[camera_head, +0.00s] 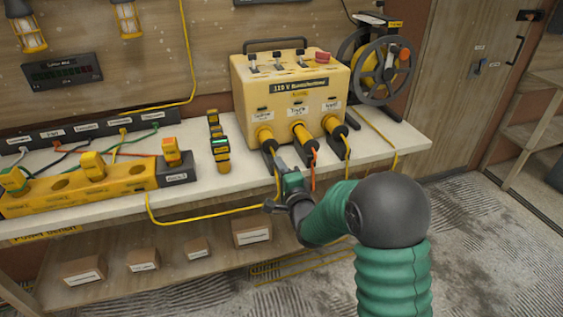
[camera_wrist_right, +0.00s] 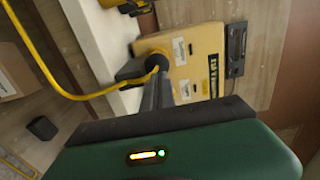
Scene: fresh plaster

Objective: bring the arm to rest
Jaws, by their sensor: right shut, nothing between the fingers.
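My right arm comes in from the lower right in the head view, with a green sleeve and a dark round joint. Its gripper (camera_head: 277,166) is shut and empty in front of the yellow power box (camera_head: 290,98). Its fingertips are close to the left yellow-and-black plug (camera_head: 265,138) in the box's front; I cannot tell whether they touch it. In the right wrist view the shut fingers (camera_wrist_right: 159,82) point toward a plug (camera_wrist_right: 157,61) on the box (camera_wrist_right: 193,66). My left gripper is not in view.
Two more plugs, middle (camera_head: 301,134) and right (camera_head: 335,127), sit in the box with cables hanging off the bench (camera_head: 388,150). A yellow power strip (camera_head: 125,180) lies left. A cable reel (camera_head: 382,65) stands right. A lower shelf holds small boxes (camera_head: 252,232). Open floor lies right.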

